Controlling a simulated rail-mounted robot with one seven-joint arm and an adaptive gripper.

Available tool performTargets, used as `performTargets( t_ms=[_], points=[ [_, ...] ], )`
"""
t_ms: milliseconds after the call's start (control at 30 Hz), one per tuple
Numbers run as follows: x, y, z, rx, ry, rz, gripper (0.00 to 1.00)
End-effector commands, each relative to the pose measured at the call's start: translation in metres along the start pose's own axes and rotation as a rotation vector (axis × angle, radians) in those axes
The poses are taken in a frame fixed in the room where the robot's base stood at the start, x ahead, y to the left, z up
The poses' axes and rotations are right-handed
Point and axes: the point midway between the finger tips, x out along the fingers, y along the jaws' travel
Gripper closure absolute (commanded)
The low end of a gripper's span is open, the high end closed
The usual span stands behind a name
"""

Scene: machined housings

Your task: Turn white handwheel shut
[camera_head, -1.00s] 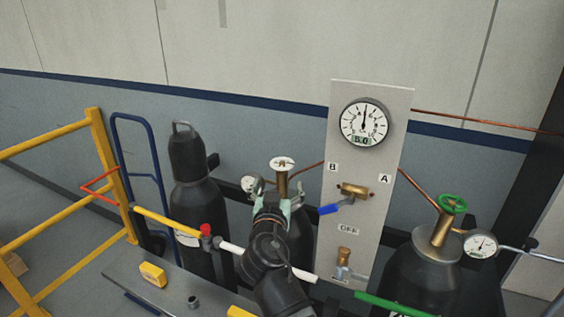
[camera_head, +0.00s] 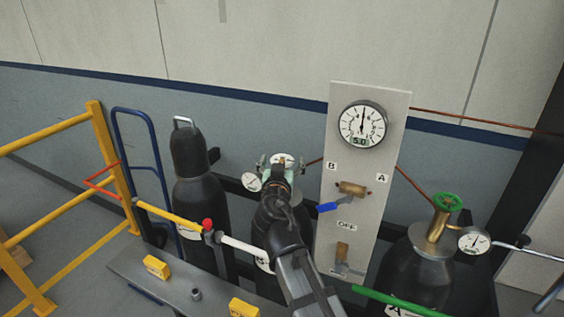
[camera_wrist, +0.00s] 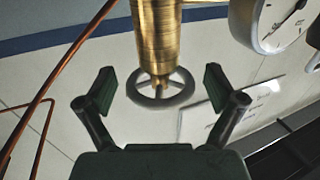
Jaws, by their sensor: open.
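The white handwheel (camera_head: 284,159) tops the brass valve of the middle dark cylinder (camera_head: 268,225). In the wrist view the handwheel (camera_wrist: 161,90) looks grey and spoked at the end of the brass valve body (camera_wrist: 158,35). My gripper (camera_head: 276,164) is up at the wheel, covering most of the valve in the head view. In the wrist view my gripper (camera_wrist: 158,88) is open, with one finger on each side of the wheel. Gaps show between both fingers and the rim, so neither seems to touch it.
A small gauge (camera_head: 250,182) sits left of the valve. Right of it, the panel (camera_head: 338,240) carries a large gauge (camera_head: 362,124) and a blue-handled lever (camera_head: 328,207). A green handwheel (camera_head: 447,201) tops the right cylinder. A capped cylinder (camera_head: 188,160) and yellow railing (camera_head: 112,150) stand left.

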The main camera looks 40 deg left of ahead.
Motion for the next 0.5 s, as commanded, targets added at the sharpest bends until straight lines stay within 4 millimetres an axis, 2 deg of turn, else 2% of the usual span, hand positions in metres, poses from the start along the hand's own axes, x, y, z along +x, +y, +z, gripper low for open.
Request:
performTargets(
  t_ms=[33,100,167,200,500],
  points=[
    [-0.0002,0.0,0.0,0.0,0.0,0.0,0.15],
    [-0.0002,0.0,-0.0001,0.0,0.0,0.0,0.39],
    [-0.0002,0.0,-0.0001,0.0,0.0,0.0,0.61],
    [-0.0001,0.0,-0.0002,0.0,0.0,0.0,0.68],
    [0.0005,-0.0006,0.0009,0.0,0.001,0.007,0.68]
  ],
)
